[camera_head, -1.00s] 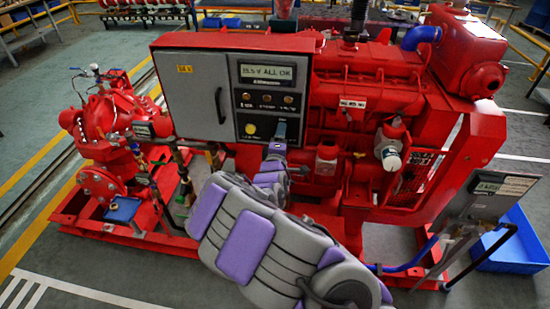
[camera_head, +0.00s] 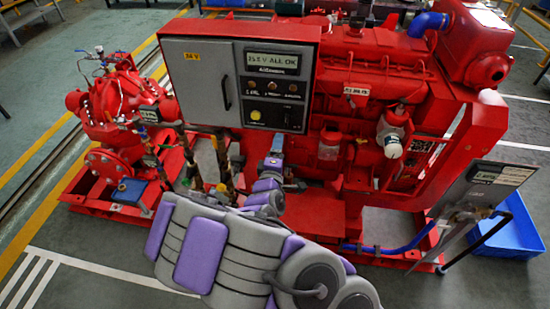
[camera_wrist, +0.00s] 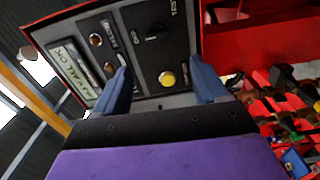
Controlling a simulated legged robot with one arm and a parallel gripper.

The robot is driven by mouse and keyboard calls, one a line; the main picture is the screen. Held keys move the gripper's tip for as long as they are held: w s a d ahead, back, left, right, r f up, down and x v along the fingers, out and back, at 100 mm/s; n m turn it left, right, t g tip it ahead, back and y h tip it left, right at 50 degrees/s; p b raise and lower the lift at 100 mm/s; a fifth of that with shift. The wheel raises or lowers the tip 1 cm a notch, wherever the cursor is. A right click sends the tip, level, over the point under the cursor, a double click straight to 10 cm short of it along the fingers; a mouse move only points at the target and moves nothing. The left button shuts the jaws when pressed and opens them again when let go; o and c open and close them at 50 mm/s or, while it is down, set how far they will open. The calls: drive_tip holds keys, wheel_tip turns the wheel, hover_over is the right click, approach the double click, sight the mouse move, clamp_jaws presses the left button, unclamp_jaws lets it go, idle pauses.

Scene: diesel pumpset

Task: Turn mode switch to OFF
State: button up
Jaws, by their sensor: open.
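The mode switch (camera_wrist: 157,32) is a black rotary knob on the dark control panel (camera_wrist: 140,60), with white lettering beside it, partly legible as TEST. Its exact setting is hard to read. The panel also shows in the head view (camera_head: 271,90), on the red pumpset's grey cabinet. My gripper (camera_wrist: 160,65) is open, its two blue fingers apart and empty. In the wrist view, the yellow button (camera_wrist: 168,78) shows between the fingers, and the switch lies above it, beyond the fingertips. In the head view, my gripper (camera_head: 275,150) is just below the panel's lower edge.
Round indicators and a display (camera_wrist: 75,72) are on the same panel. The grey cabinet door (camera_head: 205,80) with its handle is left of the panel. The red engine (camera_head: 365,100) fills the space to the right. A blue bin (camera_head: 510,235) stands on the floor at far right.

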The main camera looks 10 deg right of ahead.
drive_tip(key=shift+p+v, duration=2.7)
drive_tip(key=shift+p, duration=1.35)
drive_tip(key=shift+d, duration=0.15)
